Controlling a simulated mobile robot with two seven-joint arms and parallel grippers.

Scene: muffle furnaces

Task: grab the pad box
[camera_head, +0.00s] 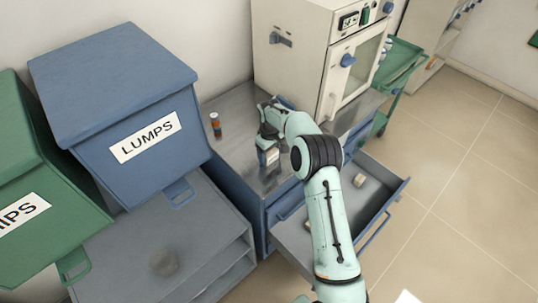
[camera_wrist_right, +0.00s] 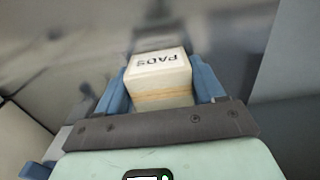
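The pad box (camera_wrist_right: 160,80) is a small cream box with "PADS" printed on its top face. In the right wrist view it sits between the two blue fingers of my right gripper (camera_wrist_right: 162,88), which touch it on both sides. In the head view my right gripper (camera_head: 268,150) is over the grey metal worktop (camera_head: 238,108), with the pad box (camera_head: 272,156) showing at its fingertips. I cannot tell exactly how far the box is above the worktop. My left gripper is not in view.
An open drawer (camera_head: 385,200) below the worktop holds a small box (camera_head: 360,180). An orange-and-dark bottle (camera_head: 215,124) stands on the worktop's left. A blue LUMPS bin (camera_head: 120,95) is left, a furnace (camera_head: 305,50) behind, and a green cart (camera_head: 398,65) back right.

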